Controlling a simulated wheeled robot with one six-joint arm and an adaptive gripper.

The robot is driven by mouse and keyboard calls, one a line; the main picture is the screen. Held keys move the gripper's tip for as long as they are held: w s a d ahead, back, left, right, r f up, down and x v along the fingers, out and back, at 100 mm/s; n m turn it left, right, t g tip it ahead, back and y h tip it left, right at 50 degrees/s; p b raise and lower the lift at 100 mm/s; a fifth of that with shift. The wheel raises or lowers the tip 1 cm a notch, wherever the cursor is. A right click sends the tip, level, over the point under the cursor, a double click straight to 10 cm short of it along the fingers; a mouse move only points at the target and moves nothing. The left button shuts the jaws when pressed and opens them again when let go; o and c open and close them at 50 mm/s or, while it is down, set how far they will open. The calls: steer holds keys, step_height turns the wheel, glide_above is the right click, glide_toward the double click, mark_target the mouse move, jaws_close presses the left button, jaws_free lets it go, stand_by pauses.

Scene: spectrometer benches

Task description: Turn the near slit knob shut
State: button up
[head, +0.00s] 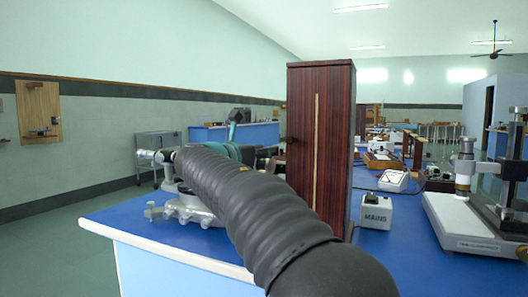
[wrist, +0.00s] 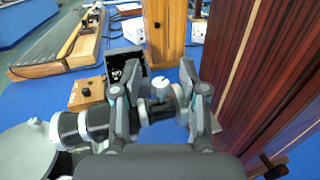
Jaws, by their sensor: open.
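The spectrometer's grey metal base (head: 192,208) stands on the left part of the blue bench in the head view, partly hidden behind my arm. In the wrist view its dark tube (wrist: 85,126) with pale rings runs across below my fingers. A small round grey knob (wrist: 160,84), with a mark on its pale face, sits at the tube's right part, apparently the slit knob. My gripper (wrist: 160,76) is open, with one finger on each side of the knob. I cannot tell whether either finger touches it. In the head view my arm hides the knob.
A tall dark-red wooden cabinet (head: 318,130) stands close by on the bench; it fills the right of the wrist view (wrist: 265,70). A MAINS box (head: 375,210) and a microscope stand (head: 470,215) are farther right. A small wooden block (wrist: 88,93) lies beyond the tube.

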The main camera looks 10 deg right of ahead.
jaws_close()
steer(key=shift+n+t+y, duration=0.3)
steer(key=n+t+y, duration=0.4)
steer(key=y, duration=0.1)
steer(key=shift+s+d+b, duration=0.1)
steer(key=shift+d+b, duration=0.05)
steer(key=shift+b, duration=0.25)
steer(key=shift+n+t+y, duration=0.7)
steer(key=shift+n+y, duration=0.7)
steer(key=shift+y, duration=0.6)
steer(key=shift+r, duration=0.1)
jaws_free()
